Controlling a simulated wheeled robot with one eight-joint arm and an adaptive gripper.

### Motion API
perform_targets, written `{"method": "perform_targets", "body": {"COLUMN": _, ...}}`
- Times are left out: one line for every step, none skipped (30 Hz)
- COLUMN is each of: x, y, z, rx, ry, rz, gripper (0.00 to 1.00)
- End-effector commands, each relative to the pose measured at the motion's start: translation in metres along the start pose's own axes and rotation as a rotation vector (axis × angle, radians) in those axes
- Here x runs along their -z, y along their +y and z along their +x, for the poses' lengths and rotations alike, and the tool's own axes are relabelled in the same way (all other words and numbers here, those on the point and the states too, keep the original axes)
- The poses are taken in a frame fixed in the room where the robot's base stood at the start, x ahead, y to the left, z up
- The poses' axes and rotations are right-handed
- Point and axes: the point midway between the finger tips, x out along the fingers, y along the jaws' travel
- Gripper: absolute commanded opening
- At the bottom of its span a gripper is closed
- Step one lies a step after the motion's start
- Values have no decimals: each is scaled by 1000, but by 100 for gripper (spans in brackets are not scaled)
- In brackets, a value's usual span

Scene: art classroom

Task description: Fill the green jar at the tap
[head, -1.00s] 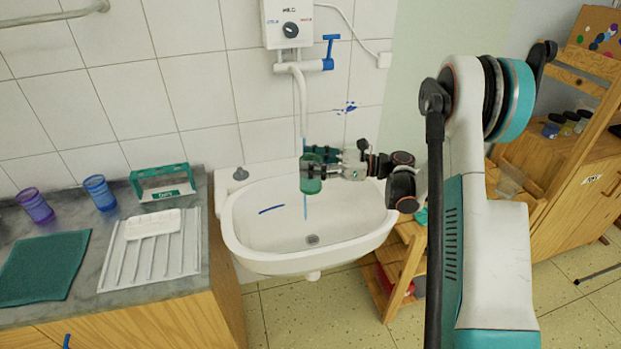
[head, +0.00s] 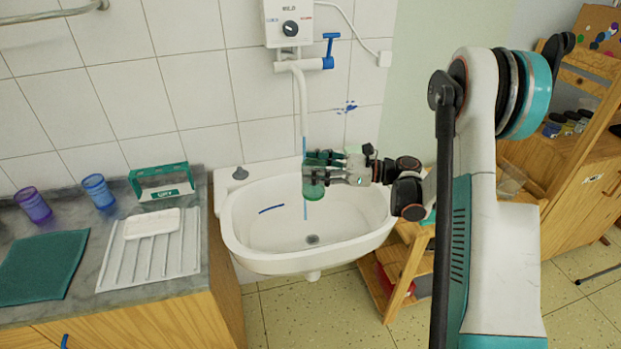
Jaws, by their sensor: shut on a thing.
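My gripper (head: 322,170) is shut on the green jar (head: 314,191) and holds it upright above the sink basin, under the tap spout (head: 300,100). The gripper hides the jar's upper part. The tap (head: 307,65) is white, with a blue lever (head: 330,45) pointing up. A thin blue stream (head: 305,145) shows between the spout end and the jar. A blue line also shows below the jar, down into the basin. I cannot tell whether the stream enters the jar or passes behind it. The water level inside is not clear.
The white sink (head: 245,235) has a blue mark inside. A wooden shelf (head: 407,265) stands right of the sink.

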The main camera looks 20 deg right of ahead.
Motion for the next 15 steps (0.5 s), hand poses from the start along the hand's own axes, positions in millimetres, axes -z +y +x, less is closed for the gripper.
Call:
{"method": "perform_targets", "body": {"x": 1, "y": 3, "z": -2, "rx": 1, "ry": -1, "rz": 0, "gripper": 19}}
{"method": "perform_targets", "body": {"x": 1, "y": 5, "z": -3, "rx": 1, "ry": -1, "rz": 0, "gripper": 19}}
{"method": "perform_targets", "body": {"x": 1, "y": 8, "z": -4, "rx": 1, "ry": -1, "rz": 0, "gripper": 19}}
{"method": "perform_targets", "body": {"x": 0, "y": 10, "z": -5, "rx": 1, "ry": -1, "rz": 0, "gripper": 19}}
{"method": "perform_targets", "body": {"x": 0, "y": 12, "z": -6, "rx": 1, "ry": -1, "rz": 0, "gripper": 19}}
{"method": "perform_targets", "body": {"x": 0, "y": 15, "z": -7, "rx": 2, "ry": -1, "rz": 0, "gripper": 19}}
{"method": "perform_targets", "body": {"x": 0, "y": 17, "z": -8, "rx": 2, "ry": -1, "rz": 0, "gripper": 19}}
{"method": "perform_targets", "body": {"x": 0, "y": 19, "z": -8, "rx": 2, "ry": -1, "rz": 0, "gripper": 19}}
{"method": "perform_targets", "body": {"x": 1, "y": 21, "z": -10, "rx": 2, "ry": -1, "rz": 0, "gripper": 19}}
{"method": "perform_targets", "body": {"x": 1, "y": 23, "z": -11, "rx": 2, "ry": -1, "rz": 0, "gripper": 19}}
{"method": "perform_targets", "body": {"x": 0, "y": 25, "z": -11, "rx": 2, "ry": -1, "rz": 0, "gripper": 19}}
{"method": "perform_targets", "body": {"x": 0, "y": 28, "z": -12, "rx": 2, "ry": -1, "rz": 0, "gripper": 19}}
{"method": "perform_targets", "body": {"x": 0, "y": 30, "z": -13, "rx": 2, "ry": -1, "rz": 0, "gripper": 19}}
{"method": "perform_targets", "body": {"x": 0, "y": 32, "z": -14, "rx": 1, "ry": -1, "rz": 0, "gripper": 19}}
{"method": "perform_targets", "body": {"x": 0, "y": 34, "z": -14, "rx": 1, "ry": -1, "rz": 0, "gripper": 19}}
